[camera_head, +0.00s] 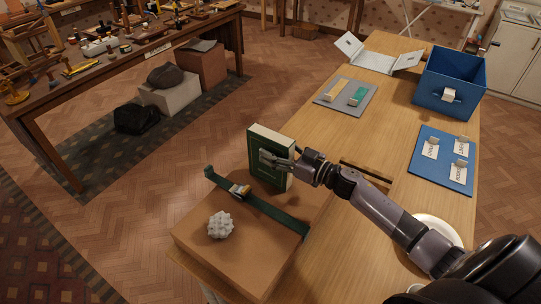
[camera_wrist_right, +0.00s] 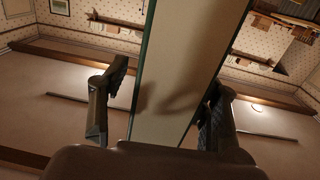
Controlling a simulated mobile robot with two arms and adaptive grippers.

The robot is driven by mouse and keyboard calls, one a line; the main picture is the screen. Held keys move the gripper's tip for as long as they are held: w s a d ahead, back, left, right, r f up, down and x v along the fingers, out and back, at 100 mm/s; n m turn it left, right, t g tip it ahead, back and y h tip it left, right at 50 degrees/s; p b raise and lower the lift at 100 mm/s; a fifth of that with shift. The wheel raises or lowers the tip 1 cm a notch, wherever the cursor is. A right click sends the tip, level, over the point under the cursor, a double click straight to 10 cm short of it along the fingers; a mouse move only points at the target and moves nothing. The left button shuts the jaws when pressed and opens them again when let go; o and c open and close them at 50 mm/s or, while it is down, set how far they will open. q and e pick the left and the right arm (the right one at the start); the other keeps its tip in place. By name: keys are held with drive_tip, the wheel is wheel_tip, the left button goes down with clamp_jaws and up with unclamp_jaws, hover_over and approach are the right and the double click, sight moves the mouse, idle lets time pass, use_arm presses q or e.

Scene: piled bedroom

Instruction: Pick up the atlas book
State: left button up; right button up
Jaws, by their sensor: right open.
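A dark green hardback book (camera_head: 256,145) stands upright at the table's left side, behind a brown box; I take it as the atlas, but cannot read its title. My right gripper (camera_head: 270,158) is at the book, coming from the right. In the right wrist view the book (camera_wrist_right: 178,75) shows its pale page edge and thin green cover edges between my two spread fingers (camera_wrist_right: 160,98). The right gripper is open, with a gap visible on the left; contact on the right finger is unclear. My left gripper is not in view.
The brown box (camera_head: 205,255) carries a green strap (camera_head: 272,217) and a knobbly grey ball (camera_head: 221,225). On the wooden table (camera_head: 375,130) are a grey mat (camera_head: 337,106), a blue bin (camera_head: 436,92), a blue labelled board (camera_head: 424,167) and a white plate (camera_head: 440,226). The table's middle is largely clear.

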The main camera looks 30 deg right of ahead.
drive_tip(key=shift+x, duration=1.05)
drive_tip(key=shift+s, duration=0.1)
drive_tip(key=shift+c, duration=0.2)
drive_tip(key=shift+c, duration=0.7)
clamp_jaws()
drive_tip(key=shift+d+r, duration=0.1)
drive_tip(key=shift+r, duration=0.05)
